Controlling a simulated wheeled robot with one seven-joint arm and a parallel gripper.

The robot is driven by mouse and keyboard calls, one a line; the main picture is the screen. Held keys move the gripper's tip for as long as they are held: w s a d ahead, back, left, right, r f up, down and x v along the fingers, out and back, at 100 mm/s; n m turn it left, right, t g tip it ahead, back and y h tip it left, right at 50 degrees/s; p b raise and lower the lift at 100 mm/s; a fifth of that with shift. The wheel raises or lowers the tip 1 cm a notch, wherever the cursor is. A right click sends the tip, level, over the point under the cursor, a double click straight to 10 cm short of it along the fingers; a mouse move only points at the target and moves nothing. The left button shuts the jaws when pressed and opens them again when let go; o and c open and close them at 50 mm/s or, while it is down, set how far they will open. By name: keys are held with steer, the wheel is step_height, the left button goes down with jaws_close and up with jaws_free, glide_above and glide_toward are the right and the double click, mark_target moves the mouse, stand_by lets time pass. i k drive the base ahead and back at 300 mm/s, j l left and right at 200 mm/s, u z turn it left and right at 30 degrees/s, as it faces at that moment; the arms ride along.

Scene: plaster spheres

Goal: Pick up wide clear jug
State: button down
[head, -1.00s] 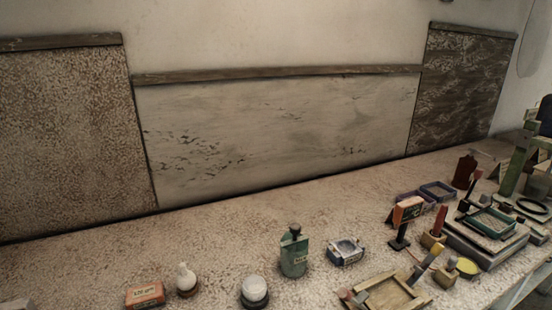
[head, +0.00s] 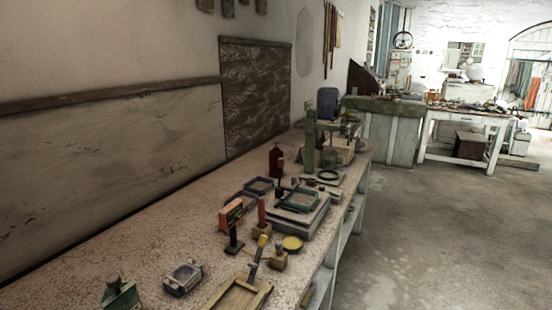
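I cannot make out a wide clear jug in the head view now; the things on the bench are small and none shows clearly as a jug. My gripper is not in view. The near bench (head: 105,262) runs along the wall from the lower left toward the middle. On it are a green container (head: 121,295) cut by the lower edge, a small grey-blue box (head: 183,279), a wooden frame (head: 238,295), an orange block on a dark stand (head: 232,214), and a dark red bottle (head: 276,160).
Stacked trays (head: 297,212) and a green upright tool (head: 309,148) stand farther along the bench. A green-topped cabinet (head: 390,135) and a white worktable (head: 465,118) with cluttered tops stand at the back. The grey floor (head: 430,235) at right is open.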

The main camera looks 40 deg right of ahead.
mark_target(329, 160)
steer(key=z, duration=1.15)
